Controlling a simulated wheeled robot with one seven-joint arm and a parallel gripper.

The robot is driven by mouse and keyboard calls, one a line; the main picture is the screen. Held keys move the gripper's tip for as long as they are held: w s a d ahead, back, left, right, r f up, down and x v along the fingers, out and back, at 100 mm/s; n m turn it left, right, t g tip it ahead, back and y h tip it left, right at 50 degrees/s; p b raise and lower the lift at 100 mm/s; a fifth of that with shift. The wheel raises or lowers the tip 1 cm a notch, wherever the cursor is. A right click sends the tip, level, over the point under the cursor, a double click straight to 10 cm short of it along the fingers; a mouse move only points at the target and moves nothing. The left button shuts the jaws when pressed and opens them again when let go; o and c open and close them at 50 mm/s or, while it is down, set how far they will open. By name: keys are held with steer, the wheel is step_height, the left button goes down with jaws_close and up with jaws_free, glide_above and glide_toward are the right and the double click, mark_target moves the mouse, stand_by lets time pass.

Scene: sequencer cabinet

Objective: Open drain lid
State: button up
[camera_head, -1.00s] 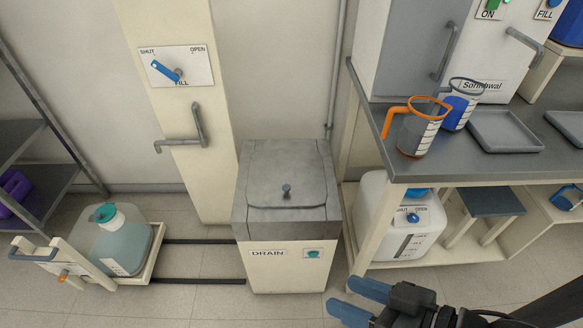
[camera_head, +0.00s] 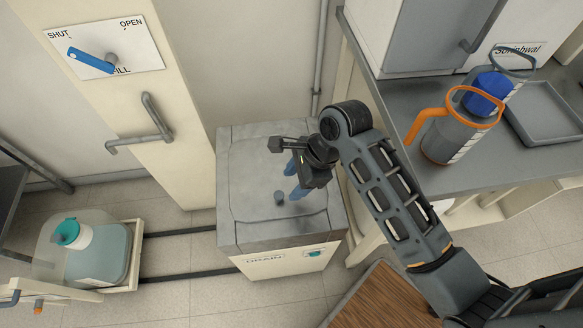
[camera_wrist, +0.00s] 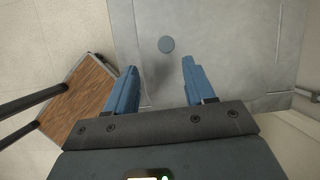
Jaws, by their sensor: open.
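The drain box is a cream cabinet with a grey lid (camera_head: 250,165) on top, and the lid is closed. A small round grey knob (camera_head: 279,198) stands on the lid near its front edge. In the wrist view the knob (camera_wrist: 167,44) shows from above, beyond the fingertips and roughly between their lines. My gripper (camera_head: 297,178) is over the lid, beside and above the knob, apart from it as far as I can see. Its two blue fingers (camera_wrist: 158,75) are open with nothing between them.
A worktop (camera_head: 470,170) with an orange-handled jug (camera_head: 450,135) and a blue-filled jug (camera_head: 490,88) is at right, near my arm. A teal-capped bottle (camera_head: 95,255) sits on a low cart at left. A cream column with a handle (camera_head: 150,120) stands behind.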

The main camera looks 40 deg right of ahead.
mark_target(279, 194)
steer(key=shift+m, duration=0.4)
steer(key=x, duration=0.5)
steer(key=w+x, duration=0.1)
steer(key=x, duration=0.1)
steer(key=shift+d+f+b, duration=0.1)
steer(key=shift+d+b, duration=0.15)
steer(key=shift+b, duration=0.05)
jaws_close()
